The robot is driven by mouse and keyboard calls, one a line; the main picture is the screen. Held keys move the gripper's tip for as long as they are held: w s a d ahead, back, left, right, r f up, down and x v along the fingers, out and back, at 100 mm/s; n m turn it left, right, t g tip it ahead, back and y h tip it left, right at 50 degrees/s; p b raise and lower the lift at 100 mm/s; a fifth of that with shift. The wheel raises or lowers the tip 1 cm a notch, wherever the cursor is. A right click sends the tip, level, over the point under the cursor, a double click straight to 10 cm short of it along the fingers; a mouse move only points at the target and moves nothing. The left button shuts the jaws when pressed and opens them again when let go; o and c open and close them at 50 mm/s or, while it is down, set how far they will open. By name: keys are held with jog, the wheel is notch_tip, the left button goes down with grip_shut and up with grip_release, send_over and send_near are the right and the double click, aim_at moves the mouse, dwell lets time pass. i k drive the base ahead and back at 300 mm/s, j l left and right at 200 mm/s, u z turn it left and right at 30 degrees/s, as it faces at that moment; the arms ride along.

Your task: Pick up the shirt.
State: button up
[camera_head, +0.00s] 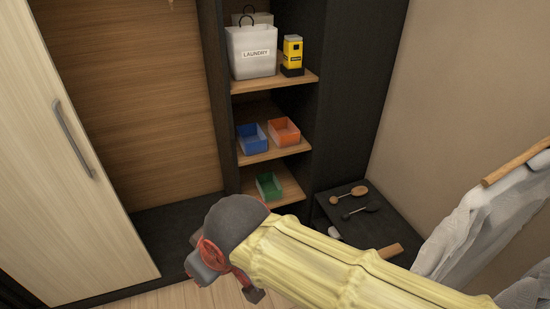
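A pale grey-white shirt (478,229) hangs at the right edge, below a wooden bar-shaped piece (515,164) that may be its hanger. Its right and lower parts run out of the picture. My gripper (228,281) is at the lower middle, well to the left of the shirt and apart from it. The dark wrist and yellow-covered arm hide much of the gripper. Dark finger parts and red parts show, but whether it is open or shut is unclear. I see nothing held in it.
An open shelf unit holds a laundry bag (250,52), a yellow-black box (292,54), and blue (252,139), orange (284,131) and green (268,186) bins. A light door (60,150) stands left. Wooden floor shows below.

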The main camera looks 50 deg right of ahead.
aim_at(486, 219)
jog(key=z, duration=1.4)
jog(key=k+z, duration=0.2)
jog(key=z, duration=0.2)
jog(key=k+z, duration=0.2)
jog(key=z, duration=0.25)
jog(key=k+z, duration=0.15)
jog(key=z, duration=0.25)
jog(key=k+l+z, duration=0.15)
jog(key=z, duration=0.25)
jog(key=i+l, duration=0.2)
jog(key=i, duration=0.1)
